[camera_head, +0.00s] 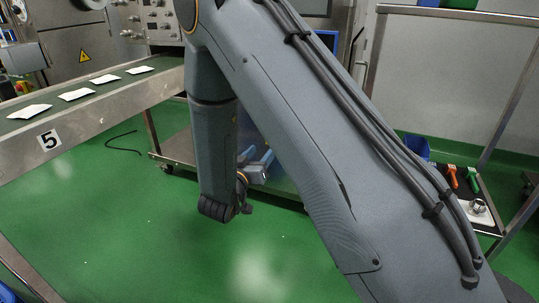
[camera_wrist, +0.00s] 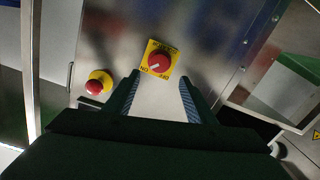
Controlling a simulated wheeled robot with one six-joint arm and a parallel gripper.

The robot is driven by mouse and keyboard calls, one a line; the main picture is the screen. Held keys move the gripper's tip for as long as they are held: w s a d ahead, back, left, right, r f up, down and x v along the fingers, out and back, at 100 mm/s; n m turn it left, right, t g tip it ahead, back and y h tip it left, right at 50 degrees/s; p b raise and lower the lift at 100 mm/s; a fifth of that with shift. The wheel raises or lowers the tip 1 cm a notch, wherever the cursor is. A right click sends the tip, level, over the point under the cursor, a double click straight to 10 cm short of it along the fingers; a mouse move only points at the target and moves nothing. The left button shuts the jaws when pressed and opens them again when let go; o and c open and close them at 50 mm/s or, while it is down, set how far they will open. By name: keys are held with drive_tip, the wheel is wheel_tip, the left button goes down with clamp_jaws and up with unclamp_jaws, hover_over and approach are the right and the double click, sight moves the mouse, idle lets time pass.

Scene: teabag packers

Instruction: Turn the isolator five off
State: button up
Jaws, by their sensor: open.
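The isolator (camera_wrist: 159,60) is a red rotary knob on a yellow plate on a metal panel, in the upper middle of the wrist view. A pale mark on the knob seems to point to the lower left, near lettering that looks like "ON". My gripper (camera_wrist: 160,92) is open and empty, with its two dark fingers below the knob to either side, apart from it as seen. In the head view, my arm hides most of the gripper and I cannot make out the isolator.
A red emergency-stop button (camera_wrist: 94,87) on a yellow base sits left of the isolator. In the head view, a conveyor (camera_head: 80,123) marked 5 carries several white packets. A tool trolley (camera_head: 490,212) stands at right. Green floor (camera_head: 120,240) is clear at lower left.

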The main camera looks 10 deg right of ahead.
drive_tip(key=b+x, duration=0.4)
drive_tip(key=x, duration=0.3)
drive_tip(key=shift+w+d+f+h, duration=0.2)
drive_tip(key=shift+w+d+h, duration=0.05)
drive_tip(key=shift+h, duration=0.05)
drive_tip(key=c, duration=1)
